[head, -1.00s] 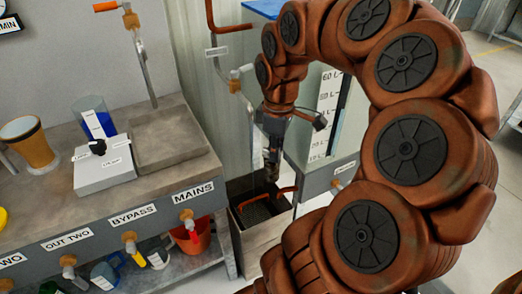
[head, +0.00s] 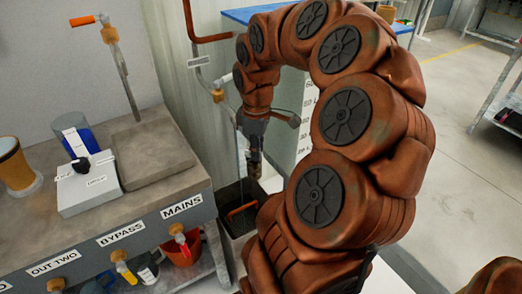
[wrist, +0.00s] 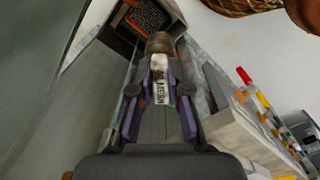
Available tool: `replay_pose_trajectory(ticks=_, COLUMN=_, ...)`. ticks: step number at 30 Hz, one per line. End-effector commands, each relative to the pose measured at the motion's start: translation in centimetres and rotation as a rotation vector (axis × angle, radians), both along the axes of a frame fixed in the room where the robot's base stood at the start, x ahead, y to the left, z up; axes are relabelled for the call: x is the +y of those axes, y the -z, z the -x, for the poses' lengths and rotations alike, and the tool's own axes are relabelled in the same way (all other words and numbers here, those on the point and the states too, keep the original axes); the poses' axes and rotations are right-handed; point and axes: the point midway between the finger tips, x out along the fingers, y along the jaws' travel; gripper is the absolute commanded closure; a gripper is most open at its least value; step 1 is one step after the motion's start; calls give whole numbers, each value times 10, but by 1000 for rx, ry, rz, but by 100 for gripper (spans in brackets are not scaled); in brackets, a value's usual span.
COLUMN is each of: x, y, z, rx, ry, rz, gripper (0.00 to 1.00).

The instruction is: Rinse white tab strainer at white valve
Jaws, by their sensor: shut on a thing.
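My gripper (wrist: 160,112) is shut on the strainer (wrist: 159,45), which has a grey-brown rounded end and a white tab with dark lettering. In the head view my gripper (head: 254,160) points down above the dark open bin (head: 222,205), and the strainer is too small there to make out well. The white-handled valve (head: 223,79) sits on a thin pipe against the corrugated wall, to the left of my wrist. Whether water runs from it cannot be told.
An orange handle (head: 241,209) and a dark grid (wrist: 150,12) show in the bin. The workbench (head: 95,225) on the left carries a white box (head: 88,186), a blue container (head: 82,140) and a tan cup (head: 14,165). Labelled taps line its front. Open floor lies on the right.

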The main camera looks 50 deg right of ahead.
Motion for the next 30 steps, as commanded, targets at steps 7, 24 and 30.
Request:
replay_pose_trajectory(ticks=7, x=-9, y=3, z=-19, rx=-1, ry=0, rz=0, gripper=100)
replay_pose_trajectory(ticks=24, x=-30, y=11, z=-58, rx=0, ry=1, rz=0, gripper=100)
replay_pose_trajectory(ticks=30, x=-35, y=15, z=-69, rx=1, ry=-1, rz=0, gripper=100)
